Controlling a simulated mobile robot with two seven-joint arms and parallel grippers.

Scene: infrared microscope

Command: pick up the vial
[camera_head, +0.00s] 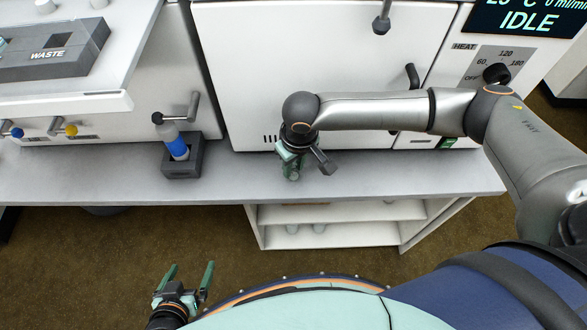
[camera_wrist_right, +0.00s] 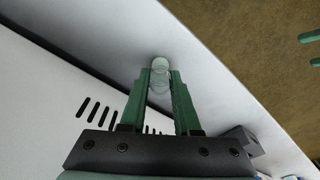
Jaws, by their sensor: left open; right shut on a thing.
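The vial (camera_wrist_right: 160,66) is a small, clear, pale cylinder between the fingertips of my right gripper (camera_wrist_right: 161,84) in the right wrist view. Both green fingers close on its sides. In the head view my right gripper (camera_head: 291,167) points down over the grey counter, in front of the white cabinet, and mostly hides the vial. I cannot tell whether the vial touches the counter. My left gripper (camera_head: 188,277) is open and empty at the bottom left of the head view, low in front of the counter.
A blue-banded bottle (camera_head: 176,147) stands in a dark holder (camera_head: 181,168) left of my right gripper. The white cabinet (camera_head: 320,60) with handles rises behind. A heat dial (camera_head: 497,72) is at the right. A "WASTE" tray (camera_head: 50,62) is upper left. The counter (camera_head: 420,178) is clear rightward.

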